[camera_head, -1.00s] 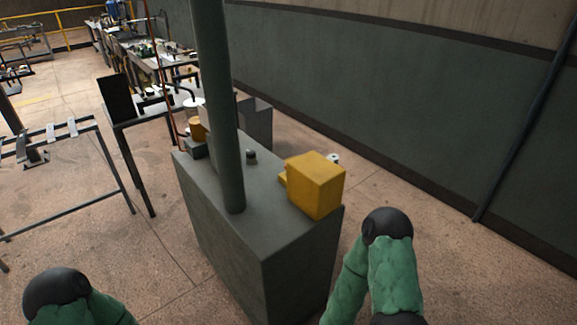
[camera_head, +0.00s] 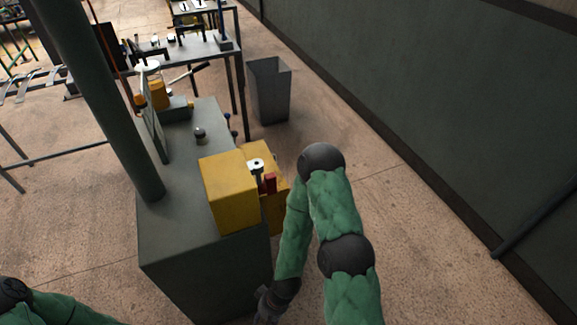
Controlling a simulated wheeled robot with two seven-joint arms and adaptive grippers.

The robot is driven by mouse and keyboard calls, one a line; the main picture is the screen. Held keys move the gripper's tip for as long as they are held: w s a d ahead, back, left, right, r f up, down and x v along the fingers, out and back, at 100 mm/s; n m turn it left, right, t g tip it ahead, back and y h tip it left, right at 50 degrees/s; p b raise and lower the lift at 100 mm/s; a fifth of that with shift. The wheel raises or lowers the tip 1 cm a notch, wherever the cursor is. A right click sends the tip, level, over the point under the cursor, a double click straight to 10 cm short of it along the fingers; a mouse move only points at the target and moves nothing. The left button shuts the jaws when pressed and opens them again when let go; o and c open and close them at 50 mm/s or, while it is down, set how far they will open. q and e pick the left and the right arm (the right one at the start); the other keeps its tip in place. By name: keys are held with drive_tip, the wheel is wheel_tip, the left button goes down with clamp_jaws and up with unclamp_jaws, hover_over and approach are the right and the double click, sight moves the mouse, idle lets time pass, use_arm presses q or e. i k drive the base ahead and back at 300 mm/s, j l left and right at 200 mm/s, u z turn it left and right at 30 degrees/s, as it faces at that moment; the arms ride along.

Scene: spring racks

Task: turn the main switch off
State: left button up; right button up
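A yellow box (camera_head: 226,196) sits on the near right corner of the grey cabinet (camera_head: 182,236). On its right side is a second yellow part (camera_head: 275,208) with a white round piece (camera_head: 256,165) and a red piece (camera_head: 269,184). Which of these is the main switch is not clear. My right arm reaches down to the right of the cabinet. My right gripper (camera_head: 266,306) is only partly seen at the bottom edge, low beside the cabinet and apart from the yellow parts; its fingers are too small to judge. My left gripper is out of view.
A dark green post (camera_head: 98,92) rises at the cabinet's left side. A dark knob (camera_head: 200,134) stands on the cabinet top. A grey bin (camera_head: 269,92) is on the floor behind.

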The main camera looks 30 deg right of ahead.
sight(268, 186)
drive_tip(key=i+l+u, duration=0.15)
drive_tip(key=l, duration=0.75)
drive_tip(key=l+u, duration=0.15)
drive_tip(key=l, duration=0.7)
drive_tip(key=i+l+u, duration=0.15)
drive_tip(key=l+u, duration=0.15)
drive_tip(key=i+l+u, duration=0.1)
drive_tip(key=l+u, duration=0.55)
drive_tip(key=l, duration=0.25)
